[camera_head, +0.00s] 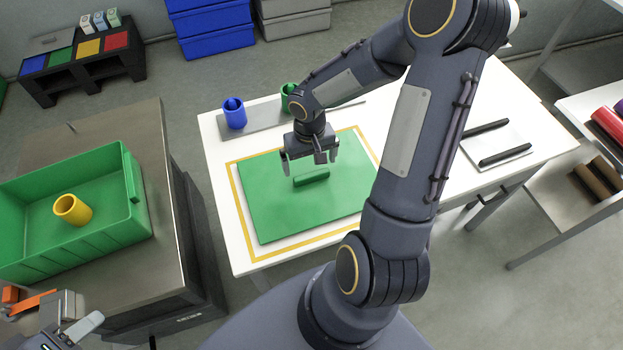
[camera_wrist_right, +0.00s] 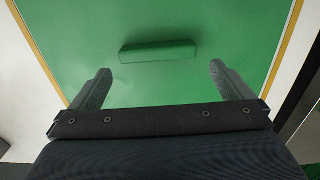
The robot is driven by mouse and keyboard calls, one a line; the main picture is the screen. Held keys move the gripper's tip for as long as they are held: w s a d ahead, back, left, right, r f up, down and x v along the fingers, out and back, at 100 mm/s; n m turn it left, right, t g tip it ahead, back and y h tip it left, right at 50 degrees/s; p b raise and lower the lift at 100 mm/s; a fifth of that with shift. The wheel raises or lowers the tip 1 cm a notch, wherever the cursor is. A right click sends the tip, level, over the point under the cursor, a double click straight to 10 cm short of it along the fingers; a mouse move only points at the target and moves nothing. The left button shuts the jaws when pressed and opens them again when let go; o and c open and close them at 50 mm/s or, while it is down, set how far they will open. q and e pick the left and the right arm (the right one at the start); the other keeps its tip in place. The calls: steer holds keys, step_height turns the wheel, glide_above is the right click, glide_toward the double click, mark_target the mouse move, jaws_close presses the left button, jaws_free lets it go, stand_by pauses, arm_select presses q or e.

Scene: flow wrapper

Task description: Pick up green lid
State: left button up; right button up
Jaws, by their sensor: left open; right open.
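The green lid (camera_head: 270,213) lies flat on the white table inside a yellow outline. A raised green handle bar (camera_head: 311,177) stands near its middle. My right gripper (camera_head: 311,162) is open and empty above the lid, close to the handle. In the right wrist view the handle (camera_wrist_right: 158,51) lies ahead of the two open fingers (camera_wrist_right: 158,85), with the lid surface (camera_wrist_right: 150,90) below them. My left gripper (camera_head: 60,325) is at the bottom left corner, partly cut off by the frame edge, open, and far from the lid.
A green crate (camera_head: 130,225) with a yellow cup (camera_head: 72,209) stands on a cabinet at left. A blue cup (camera_head: 234,113) and a green cup (camera_head: 289,97) stand on a grey strip behind the lid. A plate with black bars (camera_head: 497,150) lies at the table's right.

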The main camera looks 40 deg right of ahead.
mark_target(311, 174)
steer(key=f, duration=0.5)
steer(key=shift+s+d, duration=0.1)
steer(key=shift+s, duration=0.2)
steer(key=shift+c, duration=0.4)
steer(key=c, duration=0.7)
steer(key=shift+c, duration=0.4)
steer(key=shift+r, duration=0.1)
